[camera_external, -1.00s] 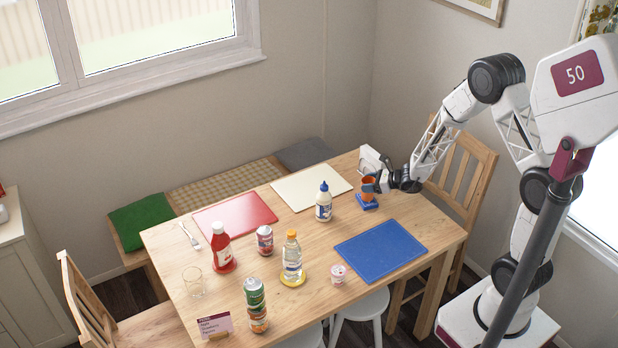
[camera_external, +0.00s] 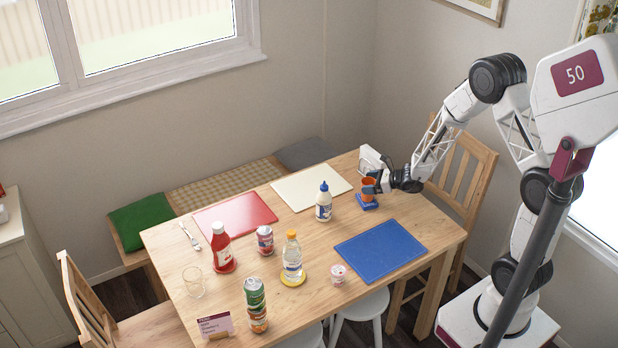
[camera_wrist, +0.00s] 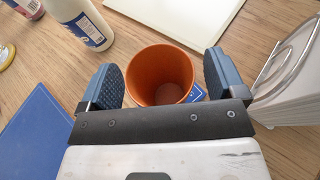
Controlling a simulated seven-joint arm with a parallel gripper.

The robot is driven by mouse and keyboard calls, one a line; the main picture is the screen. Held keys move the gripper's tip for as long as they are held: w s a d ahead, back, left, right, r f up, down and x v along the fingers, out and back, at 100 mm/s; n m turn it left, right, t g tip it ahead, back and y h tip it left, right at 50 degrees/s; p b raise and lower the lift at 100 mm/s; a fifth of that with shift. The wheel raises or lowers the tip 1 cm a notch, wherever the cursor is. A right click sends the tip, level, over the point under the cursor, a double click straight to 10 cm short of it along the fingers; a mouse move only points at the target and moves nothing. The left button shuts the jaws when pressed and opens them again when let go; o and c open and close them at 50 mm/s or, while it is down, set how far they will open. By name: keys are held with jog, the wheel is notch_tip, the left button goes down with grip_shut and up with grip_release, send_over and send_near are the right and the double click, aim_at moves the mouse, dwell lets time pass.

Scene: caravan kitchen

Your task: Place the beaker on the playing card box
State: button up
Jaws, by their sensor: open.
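The beaker (camera_external: 368,187) is an orange-brown cup that stands upright on the blue playing card box (camera_external: 367,203) at the table's far right. In the wrist view the beaker (camera_wrist: 160,75) shows from above, its mouth open and its inside empty. A small blue and white part of the card box (camera_wrist: 197,94) shows beside it. My gripper (camera_external: 376,186) is at the beaker's height. In the wrist view my gripper (camera_wrist: 162,82) is open, with one blue pad on either side of the beaker and a visible gap at each side.
A white glue bottle (camera_external: 324,203) stands left of the box. A white napkin holder (camera_wrist: 290,75) is close on the right in the wrist view. A blue board (camera_external: 380,250), a white board (camera_external: 311,186) and a red board (camera_external: 235,215) lie flat nearby.

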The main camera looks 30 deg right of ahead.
jog(key=v, duration=1.1)
jog(key=shift+s+d, duration=0.15)
jog(key=shift+s, duration=0.05)
jog(key=shift+r, duration=0.1)
dwell(0.3)
jog(key=s+a+r+n+g, duration=0.4)
jog(key=s+r+n, duration=0.4)
jog(key=s+a+r+n+g, duration=0.3)
jog(key=s+r+n+g, duration=0.1)
jog(key=s+r+n, duration=0.4)
jog(key=s+d+r+n+h, duration=0.4)
jog(key=s+n, duration=0.1)
jog(key=s, duration=0.3)
jog(key=s+d+r+n+h, duration=0.4)
jog(key=s+r+n+h, duration=0.1)
jog(key=s, duration=0.3)
jog(key=shift+r+n, duration=0.25)
jog(key=shift+n, duration=0.55)
